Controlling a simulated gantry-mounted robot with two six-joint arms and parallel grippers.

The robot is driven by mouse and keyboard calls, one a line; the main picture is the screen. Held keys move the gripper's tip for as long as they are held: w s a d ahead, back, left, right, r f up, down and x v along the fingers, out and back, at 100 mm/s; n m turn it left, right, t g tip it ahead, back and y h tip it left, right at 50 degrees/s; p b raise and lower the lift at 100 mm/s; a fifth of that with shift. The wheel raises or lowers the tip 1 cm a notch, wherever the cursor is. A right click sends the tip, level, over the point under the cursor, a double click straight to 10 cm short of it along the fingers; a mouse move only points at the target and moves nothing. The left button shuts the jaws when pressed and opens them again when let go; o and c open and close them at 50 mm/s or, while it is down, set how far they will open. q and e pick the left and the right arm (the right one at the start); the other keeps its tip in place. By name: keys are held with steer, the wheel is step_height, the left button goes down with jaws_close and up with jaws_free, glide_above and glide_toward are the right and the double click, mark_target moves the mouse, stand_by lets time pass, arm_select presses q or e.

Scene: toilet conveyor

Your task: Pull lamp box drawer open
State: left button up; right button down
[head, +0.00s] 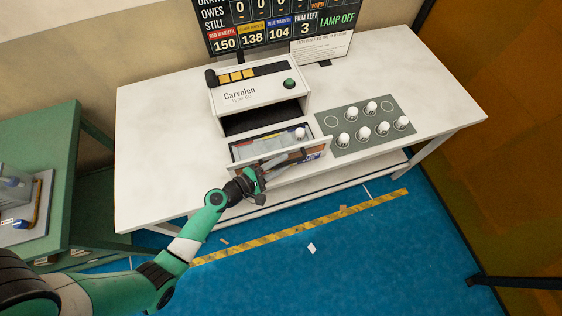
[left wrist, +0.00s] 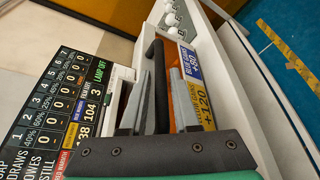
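The lamp box (head: 243,96), white and marked Carvolen, stands on the white table, with a dark opening in its front. Its drawer (head: 326,144) sticks out below that opening towards me, with coloured labels and a white knob-like bulb at its right end. In the left wrist view, the drawer's dark bar handle (left wrist: 157,55) runs between my two grey fingers. My left gripper (head: 264,169) is at the drawer's front, and its fingers (left wrist: 158,95) look closed about the handle, though part of the contact is hidden. My right gripper is not in view.
A grey pad (head: 342,121) with several white bulbs lies right of the box. A scoreboard (head: 270,25) and a notice stand behind. A green bench (head: 35,130) is at the left. The blue floor before the table is mostly clear.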

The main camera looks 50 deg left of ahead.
arm_select(q)
steer(key=shift+s, duration=0.1)
steer(key=v, duration=1.1)
steer(key=shift+s+p, duration=0.2)
steer(key=shift+p, duration=0.15)
